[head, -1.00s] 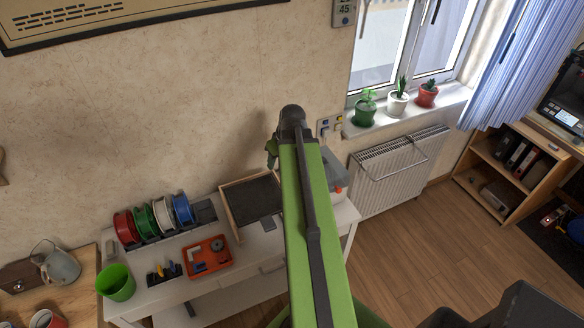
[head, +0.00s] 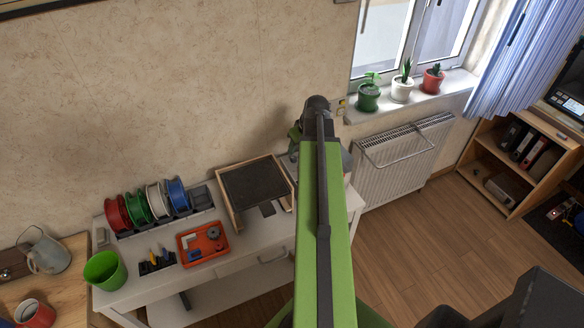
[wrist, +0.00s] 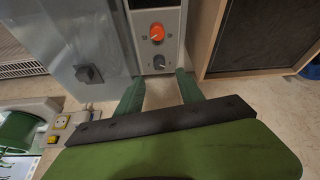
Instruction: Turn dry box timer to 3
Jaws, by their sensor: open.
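The dry box shows in the wrist view as a light grey control panel (wrist: 171,18) beside a cloudy clear body (wrist: 75,35). The panel carries an orange knob (wrist: 156,32) with small marks around it, and a dark grey knob (wrist: 157,62) below it. Which one is the timer and what its marks read I cannot tell. My gripper (wrist: 158,86) is open and empty, its green fingers either side of the panel's lower end, just below the grey knob in the picture. In the head view my arm hides most of the dry box.
A wood-framed dark tray (head: 228,205) stands left of the dry box on the white table. Spools (head: 157,201), an orange tray (head: 203,243) and a green cup (head: 104,270) are further left. A radiator (head: 395,160) is to the right. A wall socket (wrist: 61,122) shows in the wrist view.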

